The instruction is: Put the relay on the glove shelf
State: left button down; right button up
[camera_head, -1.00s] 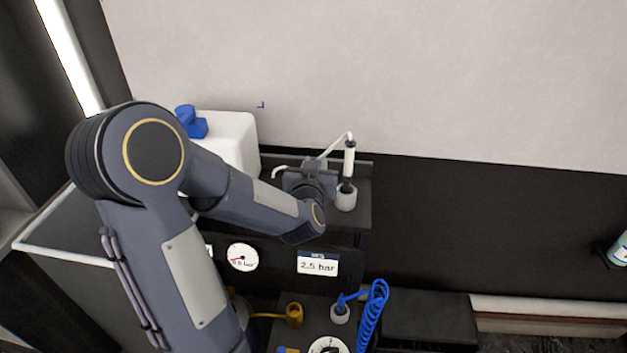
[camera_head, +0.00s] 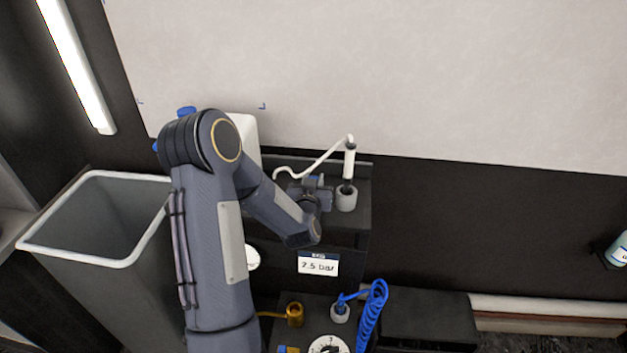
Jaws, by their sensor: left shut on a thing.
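My left gripper (camera_head: 312,186) is small in the picture, over the dark top of the wall unit (camera_head: 361,178), just left of the white wand in its grey cup. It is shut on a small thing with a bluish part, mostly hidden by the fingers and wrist. I cannot make out whether that thing is the relay. I cannot pick out the relay elsewhere or a glove shelf. My right gripper is not in view.
The white wand (camera_head: 349,162) with its hose stands close to the gripper. A white tank (camera_head: 243,133) is behind my left arm. A large open bin (camera_head: 95,259) stands at left. A blue coiled hose (camera_head: 372,315) and a brass fitting (camera_head: 295,314) are below.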

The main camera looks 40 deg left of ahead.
pick_arm(q)
jog(key=shift+f, duration=0.1)
jog(key=shift+f, duration=0.15)
jog(key=c, duration=1.2)
grip_release()
jog(key=shift+o, duration=0.2)
jog(key=shift+r, duration=0.2)
